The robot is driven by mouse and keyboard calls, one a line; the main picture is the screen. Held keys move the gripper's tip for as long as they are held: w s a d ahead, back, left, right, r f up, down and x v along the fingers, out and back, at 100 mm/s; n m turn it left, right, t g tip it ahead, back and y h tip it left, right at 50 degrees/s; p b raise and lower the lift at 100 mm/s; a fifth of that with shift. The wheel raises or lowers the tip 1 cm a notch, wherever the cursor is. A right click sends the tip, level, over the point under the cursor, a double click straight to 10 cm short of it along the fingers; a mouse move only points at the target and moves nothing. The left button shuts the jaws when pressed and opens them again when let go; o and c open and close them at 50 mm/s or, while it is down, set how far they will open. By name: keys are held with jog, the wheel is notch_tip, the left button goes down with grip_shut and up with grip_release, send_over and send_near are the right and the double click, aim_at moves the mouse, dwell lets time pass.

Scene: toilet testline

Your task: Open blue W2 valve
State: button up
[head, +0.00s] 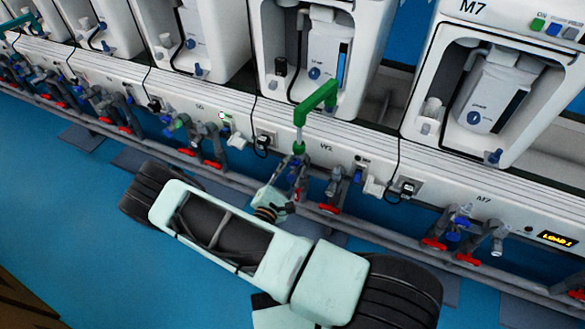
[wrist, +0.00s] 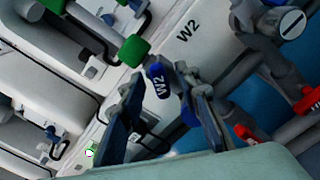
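My gripper (wrist: 163,95) is open, with one dark finger on either side of the blue handle. I cannot tell whether either finger touches it. In the head view my gripper (head: 290,190) is at the pipes below the green tap arm, left of the W2 label (head: 326,147). The blue handle is hard to make out there.
A green tap arm (head: 318,100) rises above the valve. A grey valve with a red handle (head: 329,209) is just right of my gripper, and a grey pipe rail (head: 380,227) runs below. Blue floor (head: 70,210) is clear at the left.

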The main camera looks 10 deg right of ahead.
grip_shut()
jog(key=shift+n, duration=0.3)
jog(key=n, duration=0.2)
jog(key=shift+n, duration=0.4)
jog(key=shift+n+p, duration=0.35)
jog(key=shift+n, duration=1.65)
grip_release()
